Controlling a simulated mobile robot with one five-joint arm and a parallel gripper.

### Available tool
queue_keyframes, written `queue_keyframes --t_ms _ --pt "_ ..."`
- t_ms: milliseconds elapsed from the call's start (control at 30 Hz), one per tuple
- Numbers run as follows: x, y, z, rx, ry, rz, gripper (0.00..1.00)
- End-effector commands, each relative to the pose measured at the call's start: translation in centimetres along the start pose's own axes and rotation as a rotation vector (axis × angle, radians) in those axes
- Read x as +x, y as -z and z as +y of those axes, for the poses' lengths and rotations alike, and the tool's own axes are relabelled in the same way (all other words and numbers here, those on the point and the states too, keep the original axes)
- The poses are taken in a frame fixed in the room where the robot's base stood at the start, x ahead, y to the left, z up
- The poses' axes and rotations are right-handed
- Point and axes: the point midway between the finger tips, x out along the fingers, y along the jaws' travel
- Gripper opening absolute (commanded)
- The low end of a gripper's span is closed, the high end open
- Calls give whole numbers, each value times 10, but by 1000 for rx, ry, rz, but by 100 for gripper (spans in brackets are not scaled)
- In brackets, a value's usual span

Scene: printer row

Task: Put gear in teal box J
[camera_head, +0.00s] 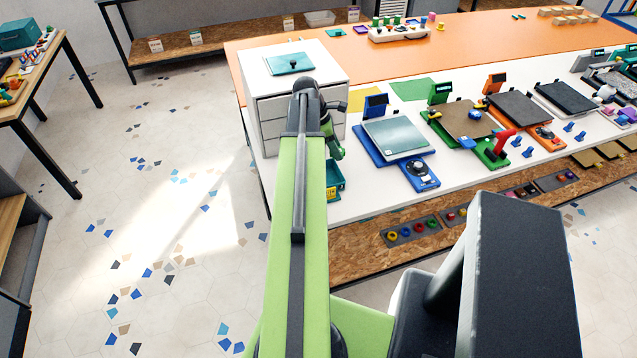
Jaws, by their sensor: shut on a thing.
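A small teal open box (334,180) stands at the front left edge of the white worktop, just right of my arm; I cannot read a letter on it. My gripper (338,157) points down above its back part, partly hidden by my own arm. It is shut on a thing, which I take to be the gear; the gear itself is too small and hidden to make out. I cannot tell whether the gripper is inside the box rim or just above it.
A white drawer unit (267,85) with a teal plate on top stands behind my gripper. A blue printer (393,138) is close on the right, with more printers beyond. A shelf (375,255) with spools runs below. Open floor lies left.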

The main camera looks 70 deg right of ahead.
Motion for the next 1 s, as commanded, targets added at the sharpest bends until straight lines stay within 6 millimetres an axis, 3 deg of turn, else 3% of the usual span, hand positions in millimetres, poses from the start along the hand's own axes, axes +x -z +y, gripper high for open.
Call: queue_keyframes --t_ms 33,100,300,533,800,1000 --pt "12 19 -12 -4 -1 0 8" --pt "16 37 -22 -3 -2 0 8" --pt "20 68 -40 -2 -1 0 8" --pt "21 73 -41 0 -1 0 8" --pt "59 89 -41 0 -1 0 8" --pt "54 87 -41 -1 -1 0 8"
